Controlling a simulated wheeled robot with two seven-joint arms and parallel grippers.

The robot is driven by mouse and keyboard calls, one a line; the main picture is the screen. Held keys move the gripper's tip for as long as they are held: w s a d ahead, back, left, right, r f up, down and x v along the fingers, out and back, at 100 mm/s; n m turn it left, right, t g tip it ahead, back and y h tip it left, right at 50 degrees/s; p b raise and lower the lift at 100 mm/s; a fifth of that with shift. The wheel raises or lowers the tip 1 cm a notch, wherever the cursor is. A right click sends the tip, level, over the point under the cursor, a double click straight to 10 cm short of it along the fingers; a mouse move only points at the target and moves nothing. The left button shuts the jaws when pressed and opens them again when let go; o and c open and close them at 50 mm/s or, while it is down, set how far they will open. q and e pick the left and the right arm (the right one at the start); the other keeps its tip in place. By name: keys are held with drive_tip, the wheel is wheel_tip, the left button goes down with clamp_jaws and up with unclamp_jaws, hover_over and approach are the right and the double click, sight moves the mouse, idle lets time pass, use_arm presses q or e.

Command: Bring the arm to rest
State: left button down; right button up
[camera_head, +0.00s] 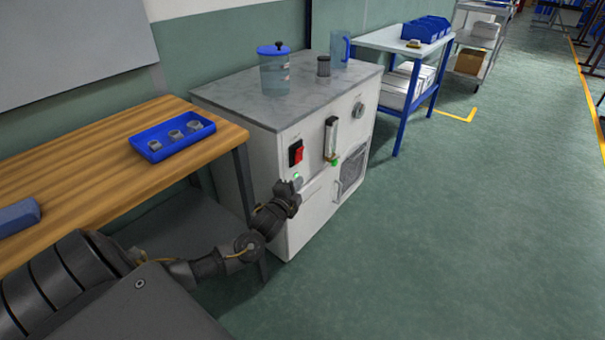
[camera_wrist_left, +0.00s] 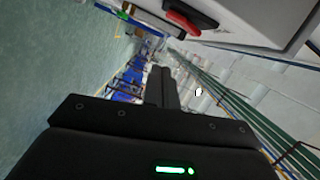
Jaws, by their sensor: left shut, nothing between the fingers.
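My left arm comes in from the lower left in the head view. Its left gripper (camera_head: 296,184) is shut and empty, close to the front of the white cabinet (camera_head: 310,215). The red switch (camera_head: 296,153) is just above the gripper, and a red part (camera_wrist_left: 190,22) shows at the top of the wrist view. My right gripper is not in view.
A wooden table (camera_head: 60,185) with a blue tray (camera_head: 150,150) of small grey parts stands left of the cabinet. The green floor at right is clear.

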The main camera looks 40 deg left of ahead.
use_arm(q)
drive_tip(key=shift+s+d, duration=0.1)
drive_tip(key=shift+s, duration=0.6)
